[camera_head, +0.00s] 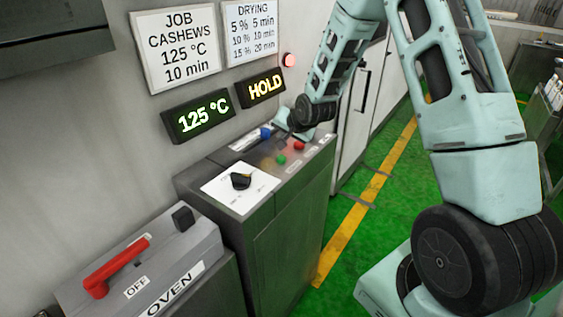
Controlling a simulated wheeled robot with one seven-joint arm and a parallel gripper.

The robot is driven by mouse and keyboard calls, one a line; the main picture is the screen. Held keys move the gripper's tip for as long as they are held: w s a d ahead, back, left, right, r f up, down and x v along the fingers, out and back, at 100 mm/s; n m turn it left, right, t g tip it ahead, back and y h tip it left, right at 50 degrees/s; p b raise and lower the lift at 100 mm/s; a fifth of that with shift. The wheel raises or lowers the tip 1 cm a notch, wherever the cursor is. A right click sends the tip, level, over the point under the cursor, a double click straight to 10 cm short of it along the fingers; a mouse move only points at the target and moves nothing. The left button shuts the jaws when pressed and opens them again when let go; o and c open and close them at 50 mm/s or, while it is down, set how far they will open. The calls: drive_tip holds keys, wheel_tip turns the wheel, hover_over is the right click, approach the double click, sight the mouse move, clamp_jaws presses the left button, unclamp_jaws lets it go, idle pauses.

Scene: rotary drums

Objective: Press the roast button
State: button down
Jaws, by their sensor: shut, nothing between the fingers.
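The control cabinet (262,235) stands against the wall with a sloping top panel. On the panel are a blue button (265,133), a green button (281,160) and a red button (299,146). Small labels lie beside them, too small to read, so I cannot tell which is the roast button. My gripper (285,138) is shut and empty, low over the far part of the panel, between the blue and red buttons. It is small and partly hidden by my wrist; I cannot tell whether it touches anything. A black knob (240,181) sits on a white dial plate nearer the front.
A green display (204,116) reads 125 °C and an amber display (266,87) reads HOLD. A red lamp (289,60) is on the wall. An oven switch box (150,265) with a red lever at OFF stands front left. Green floor is open to the right.

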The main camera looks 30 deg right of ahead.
sight(283, 159)
drive_tip(key=shift+f+b, duration=1.55)
drive_tip(key=shift+f, duration=1)
drive_tip(key=shift+f+b, duration=0.4)
drive_tip(key=shift+b, duration=0.05)
drive_tip(key=shift+f+b, duration=0.45)
drive_tip(key=shift+f, duration=0.1)
idle(0.5)
drive_tip(key=shift+r, duration=0.1)
drive_tip(key=shift+r+p, duration=0.65)
drive_tip(key=shift+r, duration=0.25)
drive_tip(key=shift+r+p, duration=1.7)
drive_tip(key=shift+r, duration=0.85)
